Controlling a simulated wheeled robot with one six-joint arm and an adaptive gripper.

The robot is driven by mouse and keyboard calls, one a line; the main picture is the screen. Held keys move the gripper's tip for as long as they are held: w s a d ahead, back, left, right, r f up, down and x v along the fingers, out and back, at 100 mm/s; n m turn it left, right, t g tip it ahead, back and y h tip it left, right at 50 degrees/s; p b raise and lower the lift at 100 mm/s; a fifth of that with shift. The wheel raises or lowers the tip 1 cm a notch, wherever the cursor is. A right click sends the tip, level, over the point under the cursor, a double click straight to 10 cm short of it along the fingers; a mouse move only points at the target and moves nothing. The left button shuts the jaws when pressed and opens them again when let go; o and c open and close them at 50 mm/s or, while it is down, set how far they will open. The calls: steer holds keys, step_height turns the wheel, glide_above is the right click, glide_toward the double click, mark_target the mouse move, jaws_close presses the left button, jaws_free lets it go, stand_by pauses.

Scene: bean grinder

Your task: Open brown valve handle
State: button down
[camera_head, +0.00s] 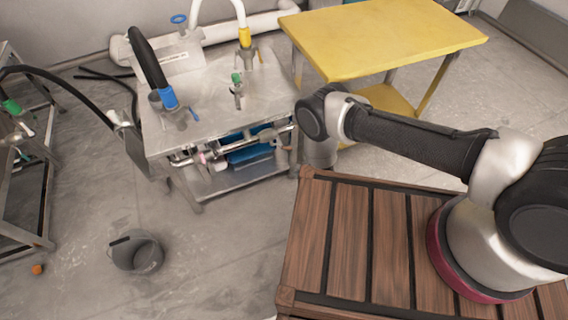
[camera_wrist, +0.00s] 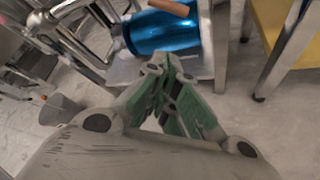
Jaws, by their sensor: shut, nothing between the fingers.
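A brown bar (camera_wrist: 172,7), which looks like the brown valve handle, shows at the top edge of the wrist view. It lies just above a shiny blue cylinder (camera_wrist: 162,34) and is partly cut off by the frame. My gripper (camera_wrist: 168,64) is shut and empty, with its fingertips together below the blue cylinder in that picture. The tips appear apart from the brown bar. In the head view my arm reaches to the right side of the steel table (camera_head: 215,88); the fingers and the brown handle cannot be made out there.
Metal pipes (camera_head: 190,158) and a blue cylinder (camera_head: 250,153) sit under the steel tabletop. A yellow table (camera_head: 385,35) stands behind at the right. A grey bucket (camera_head: 146,258) stands on the floor at lower left. The floor between bucket and wooden deck (camera_head: 350,240) is clear.

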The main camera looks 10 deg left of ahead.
mark_target(286, 148)
steer(key=w+a+f, duration=0.1)
steer(key=w+a, duration=0.5)
steer(key=shift+w, duration=0.25)
stand_by(0.5)
steer(key=shift+w+d+r, duration=0.2)
steer(key=shift+d+r, duration=0.1)
steer(key=shift+r, duration=0.05)
stand_by(0.5)
steer(key=shift+w+d+r, duration=0.2)
steer(key=shift+d+r, duration=0.1)
steer(key=shift+r, duration=0.25)
steer(key=shift+w+d+r, duration=0.2)
steer(key=shift+d+r, duration=0.05)
steer(key=shift+r, duration=0.35)
steer(key=shift+w+d+r, duration=0.2)
steer(key=shift+d+r, duration=0.1)
steer(key=shift+r, duration=0.4)
steer(key=shift+d, duration=0.1)
